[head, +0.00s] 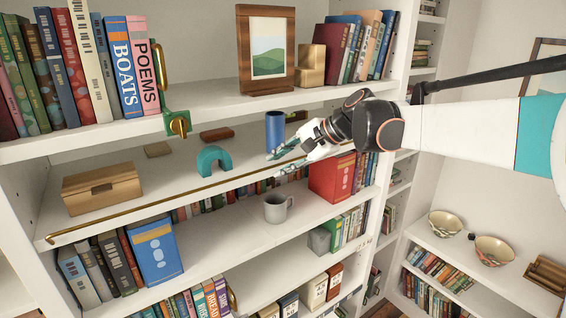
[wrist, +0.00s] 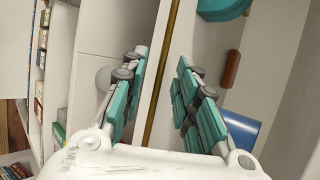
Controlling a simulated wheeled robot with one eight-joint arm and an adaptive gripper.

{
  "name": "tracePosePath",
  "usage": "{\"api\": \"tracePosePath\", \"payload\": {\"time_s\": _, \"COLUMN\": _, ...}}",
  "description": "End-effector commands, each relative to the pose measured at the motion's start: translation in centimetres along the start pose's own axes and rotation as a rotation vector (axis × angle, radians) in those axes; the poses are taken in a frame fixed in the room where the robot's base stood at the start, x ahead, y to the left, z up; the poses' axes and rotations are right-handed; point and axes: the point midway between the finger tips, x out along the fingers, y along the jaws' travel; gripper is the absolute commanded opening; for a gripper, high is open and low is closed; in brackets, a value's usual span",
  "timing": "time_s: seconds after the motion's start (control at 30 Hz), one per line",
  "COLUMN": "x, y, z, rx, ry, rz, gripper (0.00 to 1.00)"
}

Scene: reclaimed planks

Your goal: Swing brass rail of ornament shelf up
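The brass rail (head: 165,205) is a long thin bar running along the front edge of the ornament shelf (head: 225,212), low down near the board. It also crosses the wrist view (wrist: 164,75) from top to bottom. My gripper (head: 277,164) is at the right part of the rail, with its teal fingers spread. In the wrist view my gripper (wrist: 163,60) is open, with one finger on each side of the rail and visible gaps between.
On the ornament shelf stand a wooden box (head: 102,188), a teal arch (head: 213,160), a brown block (head: 217,134) and a blue cylinder (head: 275,132) close to my gripper. A green and brass fitting (head: 178,123) sits on the shelf edge above. A grey mug (head: 277,208) stands below.

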Motion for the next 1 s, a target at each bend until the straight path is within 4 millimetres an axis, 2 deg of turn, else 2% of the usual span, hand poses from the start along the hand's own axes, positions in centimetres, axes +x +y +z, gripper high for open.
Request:
{"api": "tracePosePath", "payload": {"time_s": 0.17, "x": -1.7, "y": 0.0, "z": 0.0, "rx": 0.002, "ry": 0.002, "rz": -0.001, "gripper": 0.28}}
{"api": "tracePosePath", "payload": {"time_s": 0.6, "x": -10.0, "y": 0.0, "z": -0.1, "rx": 0.002, "ry": 0.001, "rz": 0.0, "gripper": 0.28}}
{"api": "tracePosePath", "payload": {"time_s": 0.8, "x": -11.7, "y": 0.0, "z": 0.0, "rx": 0.001, "ry": 0.001, "rz": 0.0, "gripper": 0.28}}
{"api": "tracePosePath", "payload": {"time_s": 1.0, "x": -11.9, "y": 0.0, "z": 0.0, "rx": 0.0, "ry": 0.0, "rz": 0.0, "gripper": 0.28}}
